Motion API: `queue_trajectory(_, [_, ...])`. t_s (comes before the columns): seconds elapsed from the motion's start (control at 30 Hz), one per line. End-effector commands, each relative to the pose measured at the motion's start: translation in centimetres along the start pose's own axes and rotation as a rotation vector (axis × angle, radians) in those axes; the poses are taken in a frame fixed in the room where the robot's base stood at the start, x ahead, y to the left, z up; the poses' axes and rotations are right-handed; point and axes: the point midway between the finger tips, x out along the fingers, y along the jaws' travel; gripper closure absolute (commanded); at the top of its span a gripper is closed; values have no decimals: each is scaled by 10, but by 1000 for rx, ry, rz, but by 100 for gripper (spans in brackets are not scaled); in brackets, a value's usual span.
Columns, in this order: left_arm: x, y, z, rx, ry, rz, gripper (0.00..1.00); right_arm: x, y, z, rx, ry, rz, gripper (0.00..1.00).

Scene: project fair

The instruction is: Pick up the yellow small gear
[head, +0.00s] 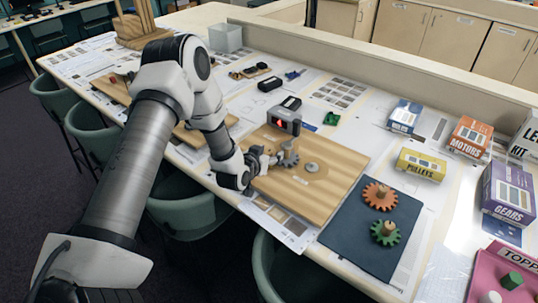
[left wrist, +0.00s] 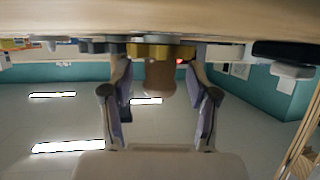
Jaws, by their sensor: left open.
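The yellow small gear (left wrist: 160,50) shows in the left wrist view, with a brown peg at its middle. It lies between and just beyond the fingers of my left gripper (left wrist: 160,95), which are open on either side of the peg. That view is upside down, with the board along its top. In the head view my left gripper (head: 268,158) is low over the wooden board (head: 300,190), and I cannot make out the yellow gear there. A grey gear (head: 288,159) is right beside the gripper. My right gripper is not in view.
A grey device with a red light (head: 284,121) stands close behind the gripper. A pale round disc (head: 312,168) sits on the board. An orange gear (head: 379,194) and a green gear (head: 385,233) lie on a dark mat (head: 350,238) to the right. Boxes stand further right.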

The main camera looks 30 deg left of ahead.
Motion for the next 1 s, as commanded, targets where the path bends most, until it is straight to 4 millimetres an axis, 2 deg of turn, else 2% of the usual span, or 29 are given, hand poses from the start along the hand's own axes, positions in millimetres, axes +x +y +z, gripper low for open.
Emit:
queue_trajectory(0.07, [0,0,0,0,1,0,40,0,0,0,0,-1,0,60])
queue_trajectory(0.2, [0,0,0,0,1,0,90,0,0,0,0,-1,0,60])
queue_trajectory(0.23, [0,0,0,0,1,0,93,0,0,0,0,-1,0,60])
queue_trajectory(0.73, [-1,0,0,0,-1,0,93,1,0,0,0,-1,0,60])
queue_trajectory(1.0, [-9,0,-22,-1,4,-1,93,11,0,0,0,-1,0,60])
